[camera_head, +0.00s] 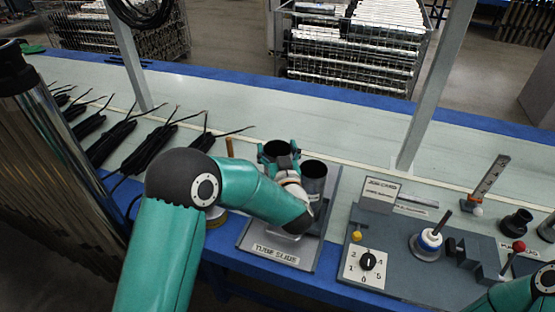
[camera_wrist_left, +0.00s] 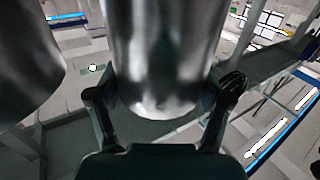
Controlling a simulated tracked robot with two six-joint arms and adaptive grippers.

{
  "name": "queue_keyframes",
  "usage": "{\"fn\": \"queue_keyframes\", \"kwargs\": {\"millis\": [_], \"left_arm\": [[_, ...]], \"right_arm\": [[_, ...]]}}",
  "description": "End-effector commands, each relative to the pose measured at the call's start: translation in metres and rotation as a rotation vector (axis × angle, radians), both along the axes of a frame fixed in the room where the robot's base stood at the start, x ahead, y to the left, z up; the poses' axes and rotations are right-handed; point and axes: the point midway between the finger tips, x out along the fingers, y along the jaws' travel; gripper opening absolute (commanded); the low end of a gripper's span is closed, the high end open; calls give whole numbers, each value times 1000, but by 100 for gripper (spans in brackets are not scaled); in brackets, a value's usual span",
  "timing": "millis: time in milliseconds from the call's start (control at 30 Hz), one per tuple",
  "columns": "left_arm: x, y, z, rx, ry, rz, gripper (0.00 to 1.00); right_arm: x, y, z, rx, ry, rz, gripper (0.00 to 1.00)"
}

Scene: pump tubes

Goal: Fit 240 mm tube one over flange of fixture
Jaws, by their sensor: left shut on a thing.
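My left gripper (camera_head: 279,154) is shut around a metal tube (camera_head: 277,147) at the tube slide (camera_head: 277,254). In the left wrist view the tube (camera_wrist_left: 160,55) is shiny and fills the space between the fingers (camera_wrist_left: 164,98). In the head view its dark open top shows between the green fingers, and the wrist hides its lower part. I cannot tell whether its foot touches the slide. The fixture (camera_head: 428,243), with a white and blue round flange and an upright pin, stands to the right, well apart from the tube. My right gripper is out of view.
A second tube (camera_head: 314,171) stands upright close beside the held one. A job card (camera_head: 380,193), a numbered dial (camera_head: 367,261) and a red-knobbed lever (camera_head: 518,247) are around the fixture. Dark cable bundles (camera_head: 152,143) lie at left.

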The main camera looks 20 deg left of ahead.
Motion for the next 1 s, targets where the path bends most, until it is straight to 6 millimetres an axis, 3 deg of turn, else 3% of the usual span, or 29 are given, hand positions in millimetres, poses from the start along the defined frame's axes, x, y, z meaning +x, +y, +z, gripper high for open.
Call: {"fn": "queue_keyframes", "kwargs": {"millis": [367, 800, 1000], "left_arm": [[0, 0, 42, -1, -12, 0, 9], [0, 0, 154, -3, -12, 1, 9], [0, 0, 187, -1, -9, 0, 9]], "right_arm": [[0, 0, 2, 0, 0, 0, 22], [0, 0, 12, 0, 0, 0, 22], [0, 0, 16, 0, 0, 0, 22]]}}
